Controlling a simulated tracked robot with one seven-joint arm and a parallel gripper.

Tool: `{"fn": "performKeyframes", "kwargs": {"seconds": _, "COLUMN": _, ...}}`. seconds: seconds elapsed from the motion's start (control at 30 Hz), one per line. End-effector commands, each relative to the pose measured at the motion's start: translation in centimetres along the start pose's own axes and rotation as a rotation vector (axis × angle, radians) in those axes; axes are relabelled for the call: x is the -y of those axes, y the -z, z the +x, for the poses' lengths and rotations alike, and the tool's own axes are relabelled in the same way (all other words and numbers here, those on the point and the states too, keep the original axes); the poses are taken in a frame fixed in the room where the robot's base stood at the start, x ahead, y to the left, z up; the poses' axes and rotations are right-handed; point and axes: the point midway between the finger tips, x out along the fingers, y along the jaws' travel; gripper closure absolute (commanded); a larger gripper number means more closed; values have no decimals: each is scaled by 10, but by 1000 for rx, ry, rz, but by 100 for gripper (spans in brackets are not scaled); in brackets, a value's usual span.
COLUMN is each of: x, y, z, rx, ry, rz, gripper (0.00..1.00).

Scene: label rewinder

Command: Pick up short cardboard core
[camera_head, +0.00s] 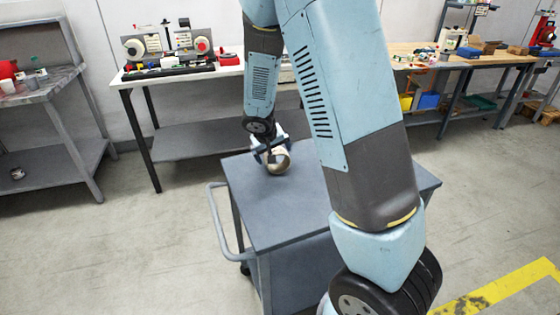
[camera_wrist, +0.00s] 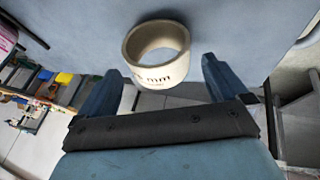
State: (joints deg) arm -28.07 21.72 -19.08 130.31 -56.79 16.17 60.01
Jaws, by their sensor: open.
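The short cardboard core (camera_head: 279,162) is a beige ring standing near the far left corner of the grey cart top (camera_head: 285,207). In the wrist view the core (camera_wrist: 160,68) has dark lettering ending in "mm" on its side, and its hollow middle shows. My gripper (camera_head: 270,156) is at the core in the head view. In the wrist view my open gripper (camera_wrist: 158,88) has one blue finger on each side below the core. The core appears between or just ahead of the fingertips, with gaps on both sides; contact is not visible.
The cart has a side handle (camera_head: 222,225) at left. Behind it stands a white-topped bench (camera_head: 150,75) with a label rewinder (camera_head: 168,45). A wooden bench (camera_head: 480,60) with bins is at back right. My arm hides part of the cart; its visible top is otherwise clear.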

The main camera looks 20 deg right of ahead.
Motion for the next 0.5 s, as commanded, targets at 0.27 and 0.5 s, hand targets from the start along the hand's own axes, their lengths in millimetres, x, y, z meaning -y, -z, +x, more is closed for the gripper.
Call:
{"fn": "performKeyframes", "kwargs": {"seconds": 0.27, "x": -2, "y": 3, "z": 26, "rx": 2, "ry": -2, "rz": -2, "gripper": 0}}
{"fn": "performKeyframes", "kwargs": {"seconds": 0.5, "x": -3, "y": 4, "z": 48, "rx": 0, "ry": -1, "rz": -1, "gripper": 0}}
